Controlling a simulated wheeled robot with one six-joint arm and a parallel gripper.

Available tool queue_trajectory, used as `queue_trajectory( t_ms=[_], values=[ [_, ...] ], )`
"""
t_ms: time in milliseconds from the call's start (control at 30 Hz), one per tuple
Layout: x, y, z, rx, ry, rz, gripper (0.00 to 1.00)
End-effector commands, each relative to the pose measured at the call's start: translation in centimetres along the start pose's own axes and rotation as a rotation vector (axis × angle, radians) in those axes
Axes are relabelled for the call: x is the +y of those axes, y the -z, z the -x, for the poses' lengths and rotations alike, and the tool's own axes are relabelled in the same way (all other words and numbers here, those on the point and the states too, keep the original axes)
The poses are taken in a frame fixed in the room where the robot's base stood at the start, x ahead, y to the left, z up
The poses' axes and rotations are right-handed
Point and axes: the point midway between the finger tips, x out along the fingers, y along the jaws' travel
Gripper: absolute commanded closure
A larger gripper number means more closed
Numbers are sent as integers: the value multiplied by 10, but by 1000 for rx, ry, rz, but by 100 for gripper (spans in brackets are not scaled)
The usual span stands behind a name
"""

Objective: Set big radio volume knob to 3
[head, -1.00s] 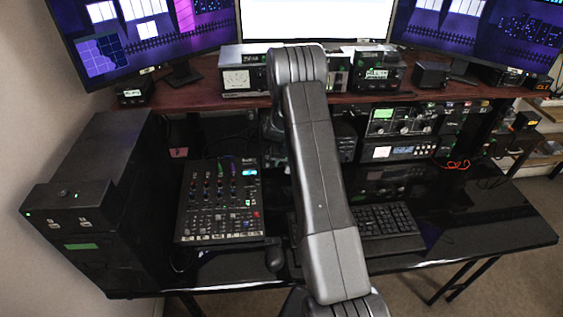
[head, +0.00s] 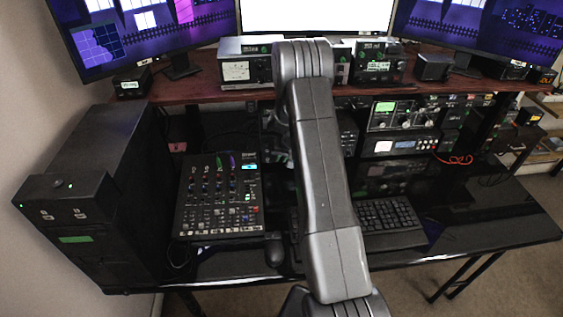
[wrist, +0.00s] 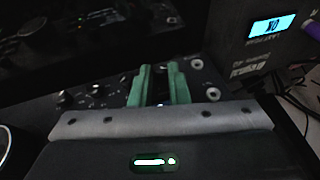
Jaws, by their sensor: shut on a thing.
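In the wrist view, the green fingers of my gripper (wrist: 160,86) are closed in on a dark front panel (wrist: 112,96) with several small knobs. They are shut on a knob that is mostly hidden between them, so its pointer and setting cannot be read. I cannot tell from its markings which knob it is. A small knob (wrist: 212,93) stands just right of the fingers. In the head view my arm covers the gripper and the radio front it reaches.
In the wrist view, a box with a lit blue display (wrist: 273,27) stands at the upper right. In the head view, a mixer (head: 218,195) and keyboard (head: 388,218) lie on the black desk. Radios (head: 397,115) stand right of my arm. A shelf (head: 200,88) carries more devices.

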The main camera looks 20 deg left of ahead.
Motion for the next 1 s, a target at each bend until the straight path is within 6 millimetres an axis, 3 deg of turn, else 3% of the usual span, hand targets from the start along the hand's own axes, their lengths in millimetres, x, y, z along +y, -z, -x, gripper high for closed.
queue_trajectory(
  t_ms=[667, 700, 1000],
  values=[
    [2, 0, 0, 3, 68, -24, 100],
    [2, 0, 0, 3, 68, -24, 77],
    [1, 0, 1, 3, 68, -23, 76]
  ],
)
